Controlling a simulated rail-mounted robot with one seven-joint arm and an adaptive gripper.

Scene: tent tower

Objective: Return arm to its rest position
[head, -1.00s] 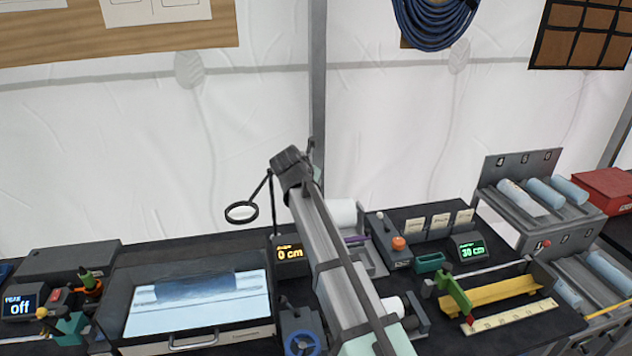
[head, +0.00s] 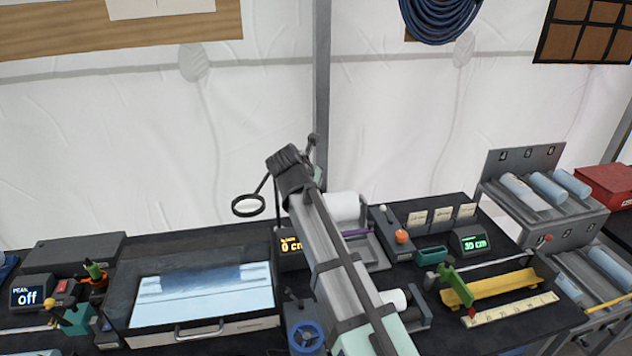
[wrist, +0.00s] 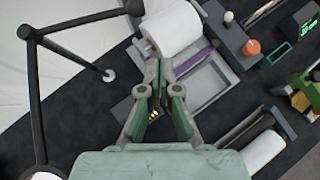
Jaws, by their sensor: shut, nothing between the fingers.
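My gripper (wrist: 157,92) shows in the wrist view, its pale green fingers held above the dark workbench with nothing between them. The fingers point towards a grey tray with a purple strip (wrist: 193,62) and a white roll (wrist: 170,28). In the head view my arm crosses the middle of the picture. I cannot make out the fingertips there.
A ring on a stand (head: 249,206) rises left of my arm. A lit glass-topped box (head: 200,295) lies further left. On the right are an orange knob (head: 401,236), a yellow rail (head: 488,290) and a rack of pale cylinders (head: 545,190). Open space lies above the bench.

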